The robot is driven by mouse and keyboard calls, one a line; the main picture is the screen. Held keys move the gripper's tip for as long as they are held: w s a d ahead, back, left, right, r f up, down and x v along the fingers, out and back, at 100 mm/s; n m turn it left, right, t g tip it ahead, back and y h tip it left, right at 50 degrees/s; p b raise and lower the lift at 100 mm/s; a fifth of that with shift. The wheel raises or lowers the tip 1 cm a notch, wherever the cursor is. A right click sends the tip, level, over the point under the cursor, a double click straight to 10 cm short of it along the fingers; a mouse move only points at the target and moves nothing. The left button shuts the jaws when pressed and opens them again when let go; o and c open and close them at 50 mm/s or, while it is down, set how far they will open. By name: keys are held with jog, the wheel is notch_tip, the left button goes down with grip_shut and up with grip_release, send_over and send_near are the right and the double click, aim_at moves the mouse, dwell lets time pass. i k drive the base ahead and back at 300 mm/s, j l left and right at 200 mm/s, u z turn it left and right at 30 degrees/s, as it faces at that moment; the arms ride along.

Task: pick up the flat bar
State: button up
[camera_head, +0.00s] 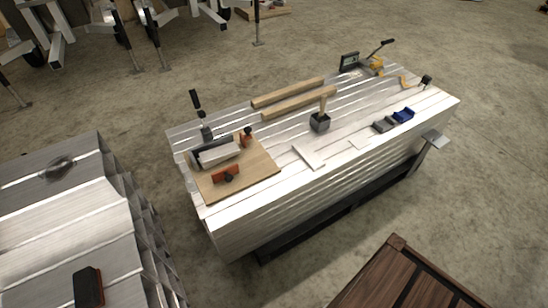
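A pale, thin flat bar (309,156) lies near the front edge of a silvery, ribbed metal bench (240,216). It points slightly toward the front edge, and its upper face is uncovered. A smaller pale flat piece (360,144) lies to its right; I cannot tell what it is. My gripper is not in view.
A wooden board (262,172) with a red-orange tool (226,175) is left of the bar. A dark block (320,122) with an upright handle stands behind it. Two wooden strips (288,92) lie further back. Blue and grey items (403,115) lie right. A brown slatted wooden surface (390,280) is in front.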

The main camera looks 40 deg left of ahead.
aim_at(311, 159)
jog(key=u, duration=1.5)
